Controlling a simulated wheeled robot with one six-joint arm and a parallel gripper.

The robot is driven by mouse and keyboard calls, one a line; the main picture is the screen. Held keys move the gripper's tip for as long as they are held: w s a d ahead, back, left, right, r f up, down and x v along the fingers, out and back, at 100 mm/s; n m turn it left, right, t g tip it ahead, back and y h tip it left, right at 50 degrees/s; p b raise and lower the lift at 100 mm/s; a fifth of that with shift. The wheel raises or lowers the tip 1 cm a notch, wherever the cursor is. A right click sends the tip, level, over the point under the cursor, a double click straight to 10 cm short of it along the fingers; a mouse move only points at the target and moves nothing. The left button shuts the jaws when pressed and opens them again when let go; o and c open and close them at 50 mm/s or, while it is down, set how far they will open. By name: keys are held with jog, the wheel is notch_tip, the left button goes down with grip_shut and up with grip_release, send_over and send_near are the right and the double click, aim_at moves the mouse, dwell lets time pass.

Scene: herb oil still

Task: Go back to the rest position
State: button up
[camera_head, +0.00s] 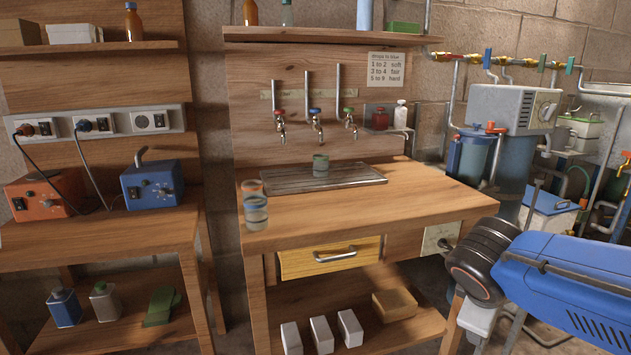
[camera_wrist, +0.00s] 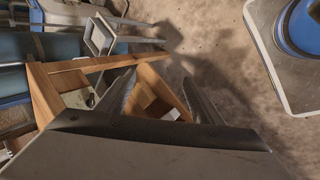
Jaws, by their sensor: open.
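My gripper (camera_wrist: 160,84) is open and empty in the wrist view, its two dark fingers spread apart. Beyond it show the floor and a wooden bench frame seen at a tilt. In the head view my blue and black arm reaches in from the lower right, in front of the bench's right end; the gripper itself is not visible there. A green-banded cup (camera_head: 321,166) stands on the dark slatted drainboard (camera_head: 290,185) under the taps. A blue-banded glass (camera_head: 256,214) and a red-banded glass (camera_head: 252,188) stand close together at the bench's left edge.
The wooden bench (camera_head: 410,190) has a clear top right of the drainboard. A yellow drawer (camera_head: 330,262) is in its front. A side table at left holds an orange box (camera_head: 42,196) and a blue box (camera_head: 152,185). Pipes and a tank (camera_head: 510,108) fill the right.

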jog(key=s+a+f+m+y, duration=0.2)
jog(key=s+a+m+y, duration=0.1)
jog(key=s+m, duration=0.5)
jog(key=shift+s+a+f+m+y, duration=0.25)
jog(key=shift+s+f+m+y, duration=0.1)
jog(key=shift+m+y, duration=0.5)
